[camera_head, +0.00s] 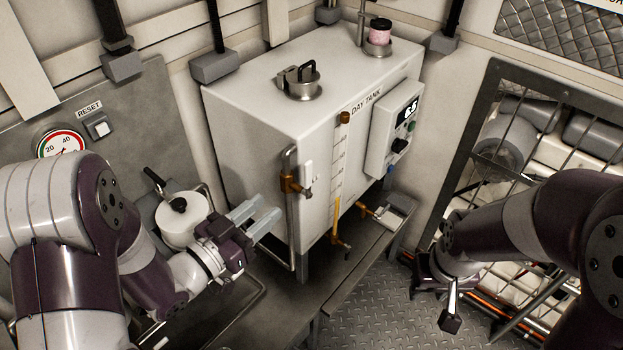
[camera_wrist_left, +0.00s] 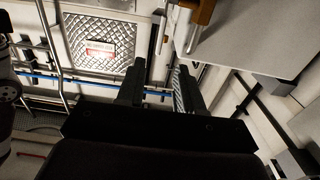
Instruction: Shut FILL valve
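A brass valve (camera_head: 290,184) sits on the vertical pipe at the left front edge of the white day tank (camera_head: 245,125). A pale upright piece (camera_head: 309,174) stands just right of it; I cannot tell whether it is a handle or a label. No FILL lettering is readable. My left gripper (camera_head: 256,217) is open and empty, below and left of the valve, apart from it. In the left wrist view brass fittings (camera_wrist_left: 199,10) show beyond the open fingers (camera_wrist_left: 157,85). My right gripper (camera_head: 434,300) hangs low at the right, away from the tank; its opening is unclear.
A sight tube (camera_head: 339,165), a control box (camera_head: 396,125) and a lower brass valve (camera_head: 371,210) are on the tank's front. A white round lidded pot (camera_head: 180,222) lies behind my left wrist. A barred frame (camera_head: 470,130) stands at the right.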

